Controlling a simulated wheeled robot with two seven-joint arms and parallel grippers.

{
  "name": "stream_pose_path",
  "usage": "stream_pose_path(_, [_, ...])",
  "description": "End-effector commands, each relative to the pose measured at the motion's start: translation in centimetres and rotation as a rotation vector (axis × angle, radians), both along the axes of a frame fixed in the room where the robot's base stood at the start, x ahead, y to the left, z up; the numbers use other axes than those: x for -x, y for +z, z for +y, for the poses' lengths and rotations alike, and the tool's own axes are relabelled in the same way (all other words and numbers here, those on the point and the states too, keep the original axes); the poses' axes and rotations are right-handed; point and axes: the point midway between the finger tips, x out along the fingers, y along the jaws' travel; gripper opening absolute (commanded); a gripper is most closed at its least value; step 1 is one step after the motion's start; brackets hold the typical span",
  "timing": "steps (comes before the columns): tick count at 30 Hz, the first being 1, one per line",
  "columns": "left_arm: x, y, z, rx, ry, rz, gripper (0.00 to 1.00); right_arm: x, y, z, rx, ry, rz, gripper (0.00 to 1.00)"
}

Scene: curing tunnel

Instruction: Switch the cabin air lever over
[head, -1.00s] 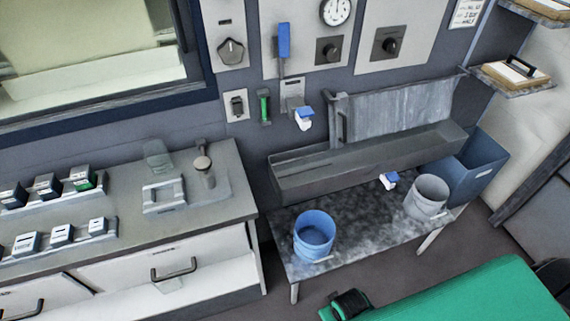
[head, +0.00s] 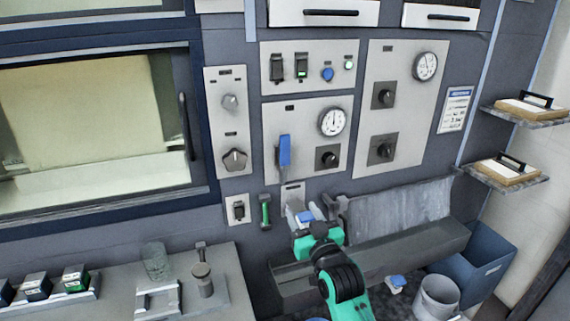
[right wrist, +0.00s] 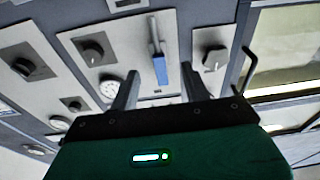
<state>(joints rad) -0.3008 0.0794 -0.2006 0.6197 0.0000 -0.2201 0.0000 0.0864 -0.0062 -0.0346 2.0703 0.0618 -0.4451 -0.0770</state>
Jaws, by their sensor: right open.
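A lever with a blue handle (head: 284,152) stands on the wall panel beside a round gauge, its blue end up. It also shows in the right wrist view (right wrist: 160,66), framed between my fingers, with the picture turned over. I cannot read a label naming it. My right gripper (head: 298,210) is open, below and slightly right of the blue lever. Its fingers (right wrist: 160,78) are spread and empty, apart from the lever. My left gripper is not in view.
The trough (head: 440,245) lies below, behind my right arm. A counter (head: 120,277) is at lower left.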

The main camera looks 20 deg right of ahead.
Motion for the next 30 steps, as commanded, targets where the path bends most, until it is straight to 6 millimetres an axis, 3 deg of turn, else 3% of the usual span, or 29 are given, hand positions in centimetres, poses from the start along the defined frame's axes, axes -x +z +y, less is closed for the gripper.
stream_pose_path(1, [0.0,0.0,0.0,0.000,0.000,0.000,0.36,-1.0,2.1,-0.1,-0.011,-0.006,-0.071,0.47])
stream_pose_path(3, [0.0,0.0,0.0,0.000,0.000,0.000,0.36,-1.8,4.3,-0.2,-0.021,-0.012,-0.152,0.47])
stream_pose_path(6, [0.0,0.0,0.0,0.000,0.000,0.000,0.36,-2.4,6.3,-0.4,-0.030,-0.018,-0.223,0.47])
stream_pose_path(14, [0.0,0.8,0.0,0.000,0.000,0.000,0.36,-4.2,8.0,-0.4,-0.034,-0.021,-0.253,0.47])
stream_pose_path(30, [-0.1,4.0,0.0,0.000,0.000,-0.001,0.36,-13.5,11.8,-0.1,-0.033,-0.021,-0.250,0.47])
